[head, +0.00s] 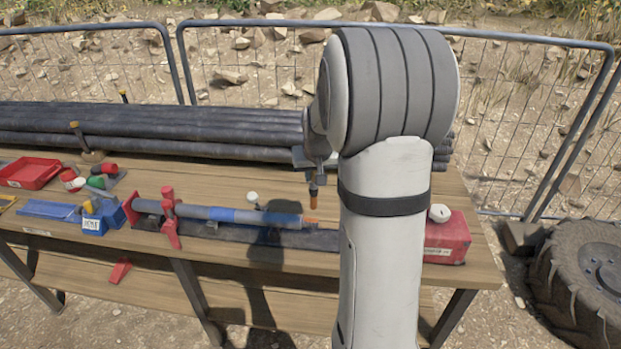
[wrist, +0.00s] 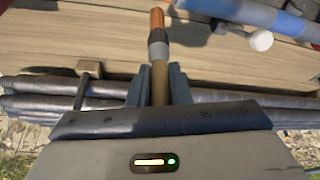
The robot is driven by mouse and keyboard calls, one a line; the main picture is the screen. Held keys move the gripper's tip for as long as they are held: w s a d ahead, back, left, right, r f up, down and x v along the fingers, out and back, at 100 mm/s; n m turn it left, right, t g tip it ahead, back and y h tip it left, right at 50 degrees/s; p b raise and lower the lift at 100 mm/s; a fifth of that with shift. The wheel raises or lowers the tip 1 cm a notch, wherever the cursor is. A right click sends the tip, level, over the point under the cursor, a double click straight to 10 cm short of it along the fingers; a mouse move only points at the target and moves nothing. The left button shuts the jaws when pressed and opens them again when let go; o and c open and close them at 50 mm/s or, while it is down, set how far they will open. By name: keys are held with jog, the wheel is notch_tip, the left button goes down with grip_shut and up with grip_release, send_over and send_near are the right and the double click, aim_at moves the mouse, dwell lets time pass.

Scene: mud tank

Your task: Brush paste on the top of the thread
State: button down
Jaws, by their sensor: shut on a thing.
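My gripper (wrist: 160,84) is shut on the brown handle of a brush (wrist: 157,45). The brush has a grey ferrule and orange bristles. In the head view the brush (head: 314,188) hangs bristles down, above and apart from the right end of a grey pipe (head: 190,211) with a blue band (head: 235,216). A red clamp (head: 170,217) stands around the pipe's left part. The thread itself is too small to make out; a small orange piece shows at the pipe's right end. In the wrist view part of the pipe (wrist: 283,19) shows at upper right.
A white round knob (head: 253,197) stands near the pipe. Dark pipes (head: 150,130) lie along the bench's back. A red box (head: 447,240) is at right, partly behind my arm. A red tray (head: 30,172) and a blue container (head: 101,217) are at left.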

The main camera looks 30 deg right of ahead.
jog(key=shift+r, duration=0.9)
jog(key=shift+r+p, duration=1.05)
jog(key=shift+r, duration=0.45)
jog(key=shift+f, duration=0.1)
